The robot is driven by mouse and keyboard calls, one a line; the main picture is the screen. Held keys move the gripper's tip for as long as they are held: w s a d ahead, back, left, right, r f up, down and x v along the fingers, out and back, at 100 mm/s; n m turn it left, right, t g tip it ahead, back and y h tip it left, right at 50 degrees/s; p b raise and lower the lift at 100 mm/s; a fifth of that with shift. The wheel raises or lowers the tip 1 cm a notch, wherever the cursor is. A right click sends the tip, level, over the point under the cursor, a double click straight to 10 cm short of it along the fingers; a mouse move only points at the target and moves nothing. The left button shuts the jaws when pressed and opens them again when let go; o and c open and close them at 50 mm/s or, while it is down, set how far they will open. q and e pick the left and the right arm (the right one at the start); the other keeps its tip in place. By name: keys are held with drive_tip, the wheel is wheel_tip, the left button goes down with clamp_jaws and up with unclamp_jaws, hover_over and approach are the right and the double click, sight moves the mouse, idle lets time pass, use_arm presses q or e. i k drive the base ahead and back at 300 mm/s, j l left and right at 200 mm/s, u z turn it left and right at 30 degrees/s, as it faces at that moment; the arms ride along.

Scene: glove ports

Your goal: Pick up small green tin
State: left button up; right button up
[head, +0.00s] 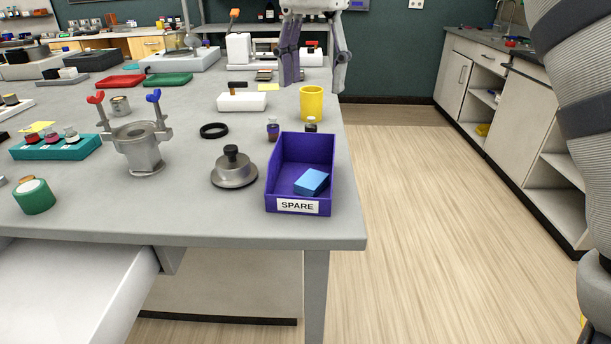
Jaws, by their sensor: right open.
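A short green cylinder (34,197) with a pale top stands at the left front of the grey table. It is the only green round thing I make out there, and I cannot tell for sure whether it is the small green tin. My right gripper (315,84) hangs at the top middle with its fingers pointing down, apart and empty. It is far from the green cylinder, above the back right part of the table in the picture. My left gripper is not in view.
A purple SPARE bin (299,207) holding a blue block (312,182) stands at the front right corner. A metal pot (140,150) with red and blue clamps, a lid (234,173), a black ring (214,130) and a yellow cup (311,103) stand around. The front edge strip is clear.

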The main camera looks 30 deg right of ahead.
sight(33, 196)
drive_tip(key=k, duration=1)
